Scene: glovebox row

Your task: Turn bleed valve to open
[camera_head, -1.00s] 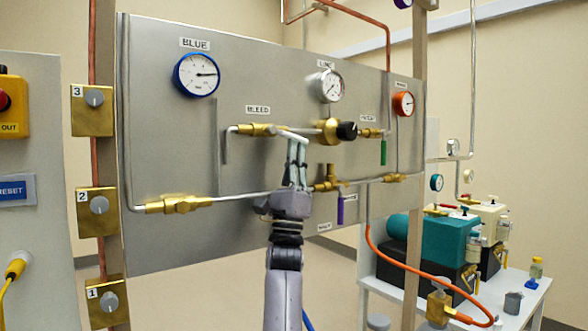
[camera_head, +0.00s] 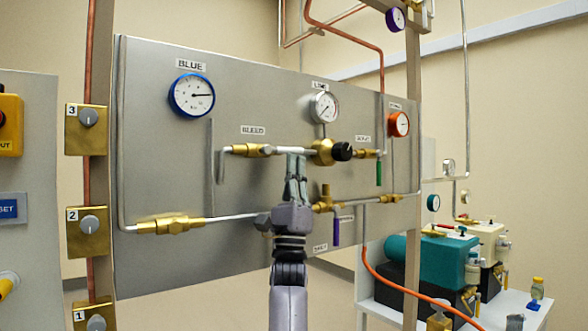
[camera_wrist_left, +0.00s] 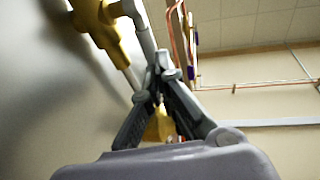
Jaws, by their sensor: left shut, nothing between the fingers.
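The brass bleed valve (camera_head: 250,150) sits under the BLEED label (camera_head: 253,130) on the grey panel, left of centre in the head view. A pale bar (camera_head: 281,151) runs right from it, roughly in line with the pipe. I cannot tell clearly where lever ends and pipe begins. My left gripper (camera_head: 297,157) comes up from below. Its fingers are shut and empty, with the tips at the bar; contact is unclear. In the left wrist view the shut fingers (camera_wrist_left: 155,82) are close to a pale bar (camera_wrist_left: 140,28) and brass fitting (camera_wrist_left: 97,25). My right gripper is out of view.
A brass regulator with a black knob (camera_head: 342,151) is just right of the fingers. A lower pipe with a brass fitting (camera_head: 171,225) passes behind my wrist. A purple handle (camera_head: 336,232) and green handle (camera_head: 379,173) hang nearby. A wooden post (camera_head: 413,180) stands to the right.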

